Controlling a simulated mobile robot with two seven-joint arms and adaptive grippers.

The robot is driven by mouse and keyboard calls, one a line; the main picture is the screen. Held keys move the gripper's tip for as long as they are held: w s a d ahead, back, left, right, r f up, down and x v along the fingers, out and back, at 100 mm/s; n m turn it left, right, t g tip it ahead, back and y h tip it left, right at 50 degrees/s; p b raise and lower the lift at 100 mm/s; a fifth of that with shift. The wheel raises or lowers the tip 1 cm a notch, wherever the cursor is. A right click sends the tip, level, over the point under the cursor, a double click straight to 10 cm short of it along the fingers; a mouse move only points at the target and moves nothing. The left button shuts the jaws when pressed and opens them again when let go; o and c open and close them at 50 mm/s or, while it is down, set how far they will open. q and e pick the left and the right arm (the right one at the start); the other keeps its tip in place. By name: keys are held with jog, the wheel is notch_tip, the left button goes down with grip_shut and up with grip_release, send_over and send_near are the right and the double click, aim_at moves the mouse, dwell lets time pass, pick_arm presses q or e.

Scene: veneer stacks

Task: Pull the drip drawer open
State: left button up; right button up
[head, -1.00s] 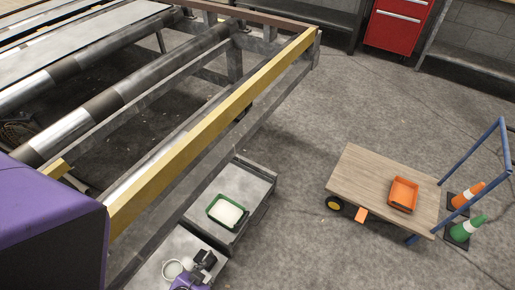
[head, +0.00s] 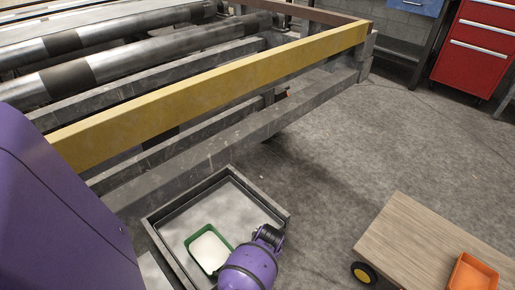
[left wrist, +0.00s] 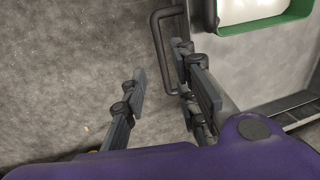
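The drip drawer (head: 260,192) is a shallow grey tray below the yellow-edged frame, holding a green-rimmed container (head: 187,240) with a white filling. A purple arm link of mine covers its near right corner in the head view, and the gripper there is hidden. In the left wrist view, my left gripper (left wrist: 172,92) is open. A dark bar handle (left wrist: 158,40) shows on the drawer side (left wrist: 240,65), and its lower part lies between the fingers in the picture. I cannot tell whether they touch it. My right gripper is not in view.
A yellow beam (head: 215,88) and metal rollers (head: 130,62) are above and behind the drawer. A wooden cart (head: 410,235) with an orange tray (head: 472,275) stands at the right. The concrete floor (head: 345,150) between is clear. A red cabinet (head: 475,45) stands far back.

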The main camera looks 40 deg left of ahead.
pick_arm(q)
jog(key=f+b, duration=0.1)
jog(key=f, duration=0.2)
jog(key=a+f+b, duration=0.1)
jog(key=f+b, duration=0.1)
jog(key=f, duration=0.2)
jog(key=shift+w+a, duration=0.1)
jog(key=shift+a, duration=0.1)
jog(key=shift+c, duration=0.6)
grip_shut()
